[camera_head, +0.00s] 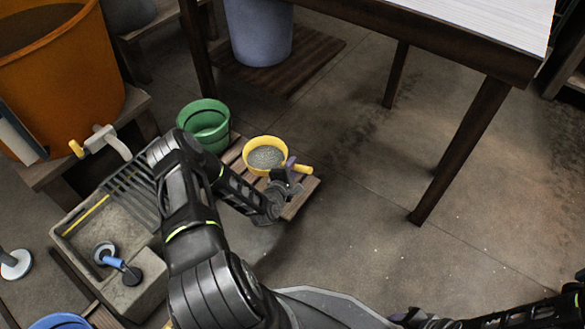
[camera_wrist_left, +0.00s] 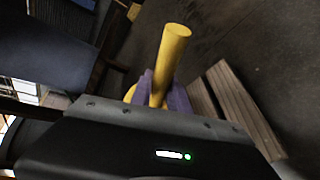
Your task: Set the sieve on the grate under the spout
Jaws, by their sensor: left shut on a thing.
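The yellow sieve (camera_head: 265,141) with a grey mesh is at the wooden slatted pallet, right of the green bucket. My left gripper (camera_head: 288,172) is shut on its yellow handle (camera_head: 304,169). In the left wrist view the handle (camera_wrist_left: 170,60) stands between the purple fingertips (camera_wrist_left: 160,92). Whether the sieve touches the slats, I cannot tell. The dark barred grate (camera_head: 133,192) lies over the stone basin at the left, partly hidden by my left arm. The pale spout (camera_head: 112,141) of the orange tank is above and left of it. My right gripper (camera_head: 408,318) shows partly at the bottom edge.
A green bucket (camera_head: 204,124) stands between grate and sieve. The stone basin (camera_head: 80,250) holds a blue-handled tool (camera_head: 117,262). The orange tank (camera_head: 65,75) stands at upper left. A dark-legged table (camera_head: 450,150) is at the right. The floor between pallet and table is clear.

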